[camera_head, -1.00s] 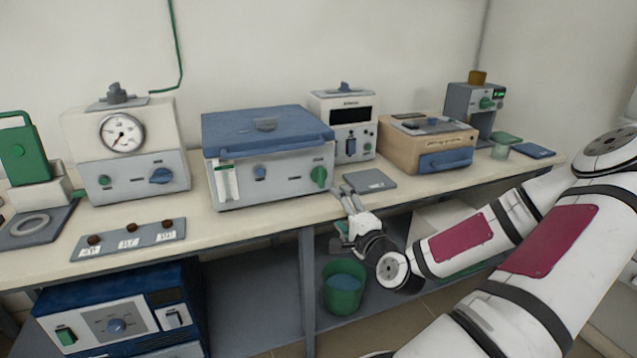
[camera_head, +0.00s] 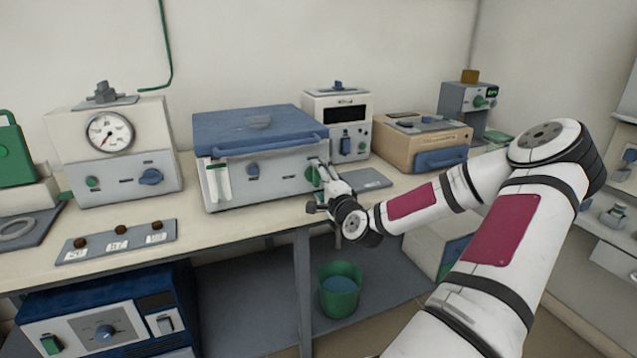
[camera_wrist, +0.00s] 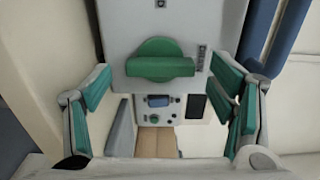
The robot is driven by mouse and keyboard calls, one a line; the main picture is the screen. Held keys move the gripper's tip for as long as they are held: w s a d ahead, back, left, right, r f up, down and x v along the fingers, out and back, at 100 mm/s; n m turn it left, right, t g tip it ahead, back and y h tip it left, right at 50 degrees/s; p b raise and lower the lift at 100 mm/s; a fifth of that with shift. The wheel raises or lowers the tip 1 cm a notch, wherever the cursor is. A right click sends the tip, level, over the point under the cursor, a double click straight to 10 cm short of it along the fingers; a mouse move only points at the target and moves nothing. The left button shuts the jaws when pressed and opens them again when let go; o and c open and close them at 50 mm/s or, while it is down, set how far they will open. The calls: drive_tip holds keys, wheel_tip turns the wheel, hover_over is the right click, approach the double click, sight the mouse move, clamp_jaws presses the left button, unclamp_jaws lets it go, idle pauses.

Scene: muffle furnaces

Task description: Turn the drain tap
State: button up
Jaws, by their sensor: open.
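The drain tap is a round green knob with a raised bar, on the right of the front of a grey box with a blue lid (camera_head: 262,130). In the head view the tap (camera_head: 312,176) is partly covered by my gripper (camera_head: 325,176). In the wrist view the tap (camera_wrist: 160,62) is in clear sight, its bar lying about level, with a small label beside it. My gripper is open and empty, its green-padded fingers on either side of the tap and apart from it.
A green bucket (camera_head: 340,288) stands below the bench near the tap. A dark flat plate (camera_head: 367,180) lies right of the box. A white device with a dark display (camera_head: 338,125) stands behind. A labelled strip with several brown knobs (camera_head: 116,241) lies at the left.

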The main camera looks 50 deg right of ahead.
drive_tip(key=shift+w+d, duration=0.15)
drive_tip(key=shift+w, duration=0.15)
drive_tip(key=c, duration=1.1)
drive_tip(key=shift+c, duration=0.2)
